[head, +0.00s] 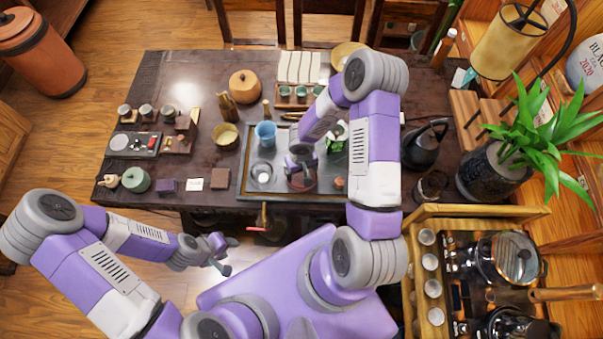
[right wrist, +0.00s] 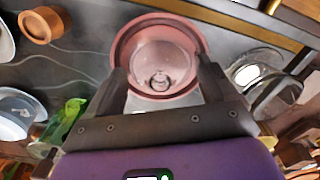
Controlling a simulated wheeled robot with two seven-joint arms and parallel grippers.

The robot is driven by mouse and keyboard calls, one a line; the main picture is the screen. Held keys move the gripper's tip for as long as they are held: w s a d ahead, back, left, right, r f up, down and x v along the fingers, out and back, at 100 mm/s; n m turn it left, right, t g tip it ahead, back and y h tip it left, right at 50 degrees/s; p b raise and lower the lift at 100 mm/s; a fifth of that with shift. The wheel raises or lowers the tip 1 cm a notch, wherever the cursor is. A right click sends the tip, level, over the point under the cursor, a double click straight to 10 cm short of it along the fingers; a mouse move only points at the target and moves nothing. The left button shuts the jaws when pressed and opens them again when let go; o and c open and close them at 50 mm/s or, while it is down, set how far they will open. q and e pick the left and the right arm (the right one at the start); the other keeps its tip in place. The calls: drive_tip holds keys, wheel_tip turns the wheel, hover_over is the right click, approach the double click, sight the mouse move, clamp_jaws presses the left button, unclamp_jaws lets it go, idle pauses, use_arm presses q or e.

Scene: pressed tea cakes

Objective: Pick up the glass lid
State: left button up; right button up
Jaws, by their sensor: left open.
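A clear glass lid with a small round knob (right wrist: 160,80) appears to sit inside or on a reddish-pink bowl (right wrist: 122,48) in the right wrist view. The bowl is on the dark tea tray and also shows in the head view (head: 301,184), partly behind my right gripper (head: 302,166). In the right wrist view my right gripper (right wrist: 163,78) is open, its two fingers apart on either side of the lid's knob. I cannot tell whether they touch anything. My left gripper (head: 220,254) is open and empty, off the table's front edge.
A glass vessel (right wrist: 262,82) stands beside the bowl, left of it in the head view (head: 262,173). A black kettle (head: 424,145) stands further right.

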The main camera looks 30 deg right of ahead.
drive_tip(key=c, duration=0.7)
drive_tip(key=shift+c, duration=0.4)
